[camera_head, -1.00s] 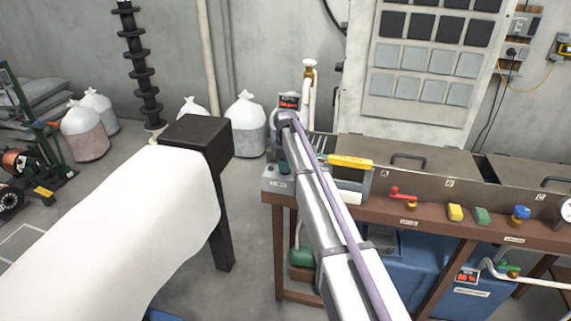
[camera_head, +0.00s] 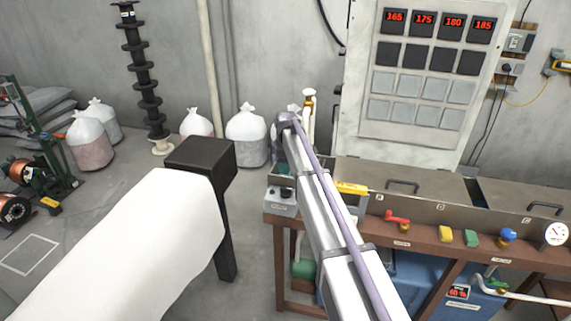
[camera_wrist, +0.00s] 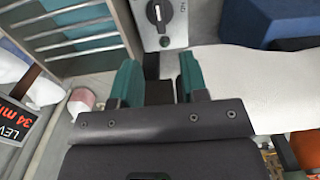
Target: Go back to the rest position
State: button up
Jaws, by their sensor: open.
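My gripper (camera_wrist: 158,82) shows in the wrist view with two teal fingers spread apart and nothing between them. Beyond the fingers is a light grey control box with a black knob (camera_wrist: 157,12). In the head view my arm reaches from the bottom up to the left end of the brown bench (camera_head: 420,246); the gripper itself is mostly hidden behind the arm there. Copper spools (camera_head: 14,209) stand at the far left, well away from my arm.
A lidded trough (camera_head: 415,203) runs along the bench. A tall panel (camera_head: 425,70) and white sacks (camera_head: 246,135) stand behind.

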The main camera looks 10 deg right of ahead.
jog(key=s+f+m+b, duration=0.2)
jog(key=s+m, duration=0.4)
jog(key=s, duration=1.3)
jog(key=s+f+m+b, duration=0.3)
jog(key=s+m, duration=0.4)
jog(key=s, duration=1.3)
jog(key=shift+s+f+b, duration=0.2)
jog(key=shift+f+b, duration=0.15)
jog(key=shift+o, duration=0.3)
